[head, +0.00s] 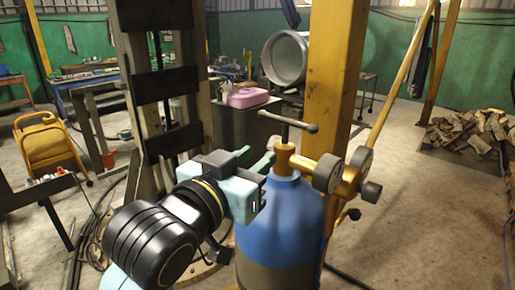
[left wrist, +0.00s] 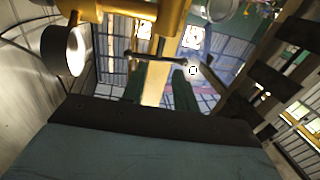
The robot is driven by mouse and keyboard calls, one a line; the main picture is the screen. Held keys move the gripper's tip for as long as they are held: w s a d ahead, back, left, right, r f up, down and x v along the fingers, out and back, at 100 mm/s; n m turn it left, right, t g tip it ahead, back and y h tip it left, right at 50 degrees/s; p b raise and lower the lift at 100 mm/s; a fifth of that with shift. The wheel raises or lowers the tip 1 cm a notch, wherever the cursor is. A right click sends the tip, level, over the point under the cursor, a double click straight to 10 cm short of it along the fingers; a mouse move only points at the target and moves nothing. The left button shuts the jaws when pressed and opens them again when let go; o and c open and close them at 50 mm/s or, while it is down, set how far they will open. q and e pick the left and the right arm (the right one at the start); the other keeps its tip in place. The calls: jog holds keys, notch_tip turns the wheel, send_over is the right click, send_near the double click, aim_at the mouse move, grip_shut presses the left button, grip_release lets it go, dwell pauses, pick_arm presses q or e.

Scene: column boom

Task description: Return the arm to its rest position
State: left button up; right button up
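My left arm comes in from the lower left in the head view. Its left gripper (head: 255,158) is beside the top of a blue gas cylinder (head: 280,215), to the left of its valve. In the left wrist view the two dark green fingers of the left gripper (left wrist: 158,88) stand apart with nothing between them. A dark T-handle (head: 287,121) rises from the brass valve; it also shows in the left wrist view (left wrist: 155,58), near the fingertips. I cannot tell whether they touch. My right gripper is not in view.
Round gauges (head: 327,172) stick out right of the valve. A yellow column (head: 334,70) stands close behind the cylinder.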

pick_arm(q)
jog(key=shift+s+a, duration=0.35)
jog(key=shift+s, duration=0.15)
jog(key=shift+w+f, duration=0.1)
jog(key=shift+f, duration=0.1)
